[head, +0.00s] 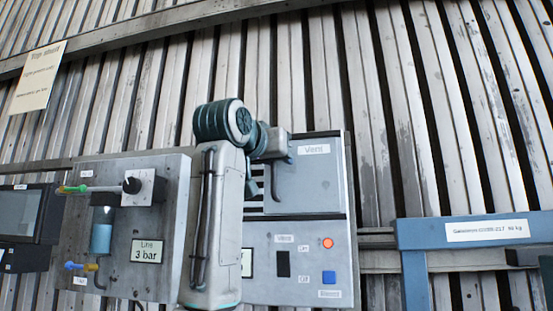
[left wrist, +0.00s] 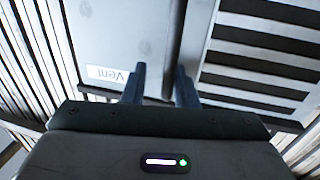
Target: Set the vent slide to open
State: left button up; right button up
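The vent slide (head: 318,180) is a flat grey plate labelled "Vent" on the panel right of my left arm. Dark slats (head: 256,207) show uncovered at its left; my arm hides part of that area. In the left wrist view, the picture is turned over: the plate (left wrist: 120,30) is at left, the slats (left wrist: 260,65) at right. My left gripper (head: 266,187) is in front of the plate's left part. Its two fingers (left wrist: 160,85) are apart, near the plate's edge strip. I cannot tell whether they touch it. My right gripper is out of view.
Below the slide is a control panel with a lit orange-red lamp (head: 328,243), a black switch (head: 283,264) and a blue button (head: 329,278). A "Line 3 bar" panel (head: 170,230) stands at left. A blue frame (head: 415,233) stands at right.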

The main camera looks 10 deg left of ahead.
pick_arm(q)
jog(key=b+v, duration=0.5)
jog(key=v, duration=0.5)
jog(key=shift+s, duration=0.35)
jog(key=shift+a, duration=0.1)
